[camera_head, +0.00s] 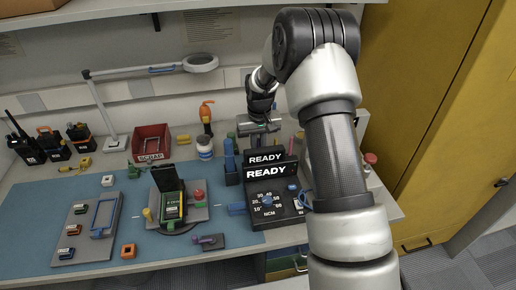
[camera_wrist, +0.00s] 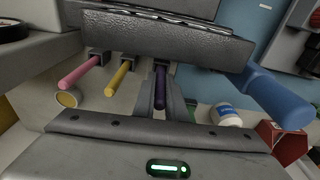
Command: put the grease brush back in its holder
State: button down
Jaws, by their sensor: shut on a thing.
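My gripper (camera_head: 262,124) is at the back of the bench, behind the black test set (camera_head: 268,190). In the wrist view its fingers (camera_wrist: 162,100) are shut on a slim purple-handled tool (camera_wrist: 161,86). The tool's far end reaches toward a dark block and no bristles show, so I cannot tell for certain that it is the grease brush. A pink handle (camera_wrist: 78,73) and a yellow handle (camera_wrist: 117,79) stick out from small dark sockets beside it. I cannot tell whether the purple tool sits in a similar socket.
A blue upright tool (camera_head: 229,157) stands near my gripper, with a white jar (camera_head: 205,149) and a red scrap bin (camera_head: 151,142) further left. A purple piece (camera_head: 209,239) rests on a grey block at the mat's front. Free mat (camera_head: 35,200) lies at left.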

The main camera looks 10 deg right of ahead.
jog(key=shift+f, duration=0.15)
jog(key=c, duration=1.7)
grip_release()
jog(key=r, duration=0.5)
jog(key=s+r, duration=0.1)
jog(key=r, duration=0.5)
jog(key=s+r, duration=0.1)
jog(key=r, duration=0.5)
jog(key=shift+r+p, duration=0.15)
jog(key=shift+p, duration=0.15)
